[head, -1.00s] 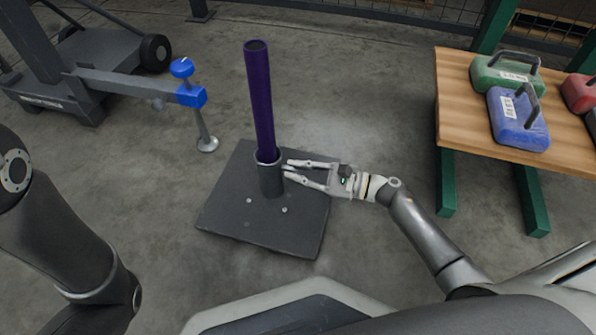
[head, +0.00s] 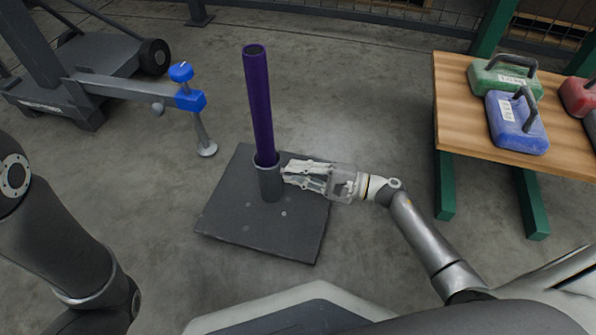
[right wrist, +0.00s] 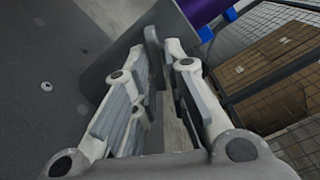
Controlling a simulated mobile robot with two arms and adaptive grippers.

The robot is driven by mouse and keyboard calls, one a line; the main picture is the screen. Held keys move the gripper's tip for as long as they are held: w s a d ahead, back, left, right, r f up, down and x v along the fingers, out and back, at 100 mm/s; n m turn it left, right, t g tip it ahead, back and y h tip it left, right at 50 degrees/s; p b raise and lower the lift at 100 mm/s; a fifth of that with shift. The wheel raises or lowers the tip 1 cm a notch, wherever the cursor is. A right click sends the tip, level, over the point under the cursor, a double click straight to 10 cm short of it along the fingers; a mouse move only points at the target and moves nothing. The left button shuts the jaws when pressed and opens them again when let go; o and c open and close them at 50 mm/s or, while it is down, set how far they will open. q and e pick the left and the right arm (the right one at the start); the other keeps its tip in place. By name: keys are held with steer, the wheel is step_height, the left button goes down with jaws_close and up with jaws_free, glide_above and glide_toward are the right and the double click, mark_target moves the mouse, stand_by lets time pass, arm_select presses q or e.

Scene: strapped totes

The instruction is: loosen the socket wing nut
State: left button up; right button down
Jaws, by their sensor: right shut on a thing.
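A purple pole (head: 260,105) stands upright in a short grey socket (head: 270,184) on a dark square base plate (head: 245,225). My right gripper (head: 285,172) reaches in from the right, its fingertips at the socket's right side near the rim. In the right wrist view, its fingers are shut on a thin, flat grey piece, the socket wing nut (right wrist: 152,46), in front of the socket wall (right wrist: 117,62). In the head view the fingers hide the wing nut. Of my left arm only links show at the left edge; its gripper is out of view.
A dark wheeled stand (head: 105,55) with an arm, a blue clamp (head: 190,100) and a round foot is at the upper left. A wooden bench (head: 460,115) with coloured weights, one of them blue (head: 517,122), stands at the right. The floor around the plate is clear.

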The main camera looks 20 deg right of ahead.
steer(key=shift+f, duration=0.1)
steer(key=c, duration=1.6)
jaws_free()
steer(key=shift+s+d, duration=0.1)
steer(key=shift+d, duration=0.05)
steer(key=v, duration=1.2)
